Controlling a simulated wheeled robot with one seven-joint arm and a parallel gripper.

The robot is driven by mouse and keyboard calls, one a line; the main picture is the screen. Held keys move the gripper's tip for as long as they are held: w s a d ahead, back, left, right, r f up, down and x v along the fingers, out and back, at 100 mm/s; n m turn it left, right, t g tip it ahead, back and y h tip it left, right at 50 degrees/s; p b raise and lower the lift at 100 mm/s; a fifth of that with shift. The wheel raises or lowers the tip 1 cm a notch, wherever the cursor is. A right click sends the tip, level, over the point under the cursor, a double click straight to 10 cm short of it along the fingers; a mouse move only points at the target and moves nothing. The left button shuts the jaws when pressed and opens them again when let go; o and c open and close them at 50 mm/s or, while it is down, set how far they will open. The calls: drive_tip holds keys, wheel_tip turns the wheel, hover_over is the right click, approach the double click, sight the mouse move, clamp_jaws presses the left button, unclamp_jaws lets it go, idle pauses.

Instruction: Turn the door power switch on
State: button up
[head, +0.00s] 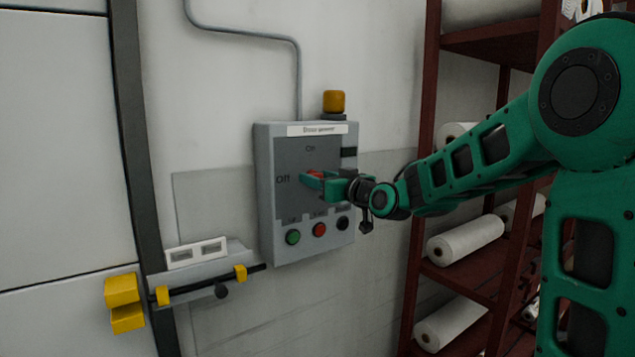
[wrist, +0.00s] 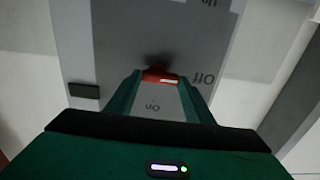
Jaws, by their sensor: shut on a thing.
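The door power switch is a red handle (head: 314,174) on the face of a grey wall box (head: 265,215) labelled "Door power". "Off" is printed to its left and "On" above it. My gripper (head: 320,182) is at the handle, and its fingers are closed around it. In the wrist view, the red handle (wrist: 159,74) sits between the two fingertips (wrist: 163,82). Its white mark lies on the side towards "Off", at the right of that upside-down view. The fingers hide part of the handle.
Below the switch are green (head: 293,237), red (head: 319,230) and black (head: 342,223) buttons. A yellow lamp (head: 334,101) is on top. A door with a bolt (head: 200,287) is at the left. A red-brown rack (head: 418,235) with white rolls (head: 465,241) stands at the right.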

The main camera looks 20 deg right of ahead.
drive_tip(key=shift+d+m, duration=0.15)
drive_tip(key=shift+m, duration=0.15)
drive_tip(key=m, duration=0.3)
drive_tip(key=shift+d+r+m, duration=0.1)
drive_tip(key=shift+d+m, duration=0.05)
drive_tip(key=shift+m, duration=0.25)
drive_tip(key=m, duration=0.4)
drive_tip(key=shift+w+d+m, duration=0.1)
drive_tip(key=shift+d+m, duration=0.1)
drive_tip(key=shift+m, duration=0.1)
drive_tip(key=m, duration=0.4)
drive_tip(key=shift+d, duration=0.15)
drive_tip(key=shift+w+d+m, duration=0.1)
drive_tip(key=shift+d+m, duration=0.05)
drive_tip(key=shift+m, duration=2.25)
drive_tip(key=shift+f, duration=0.2)
drive_tip(key=o, duration=1.1)
drive_tip(key=shift+a+r, duration=0.1)
drive_tip(key=shift+a, duration=0.1)
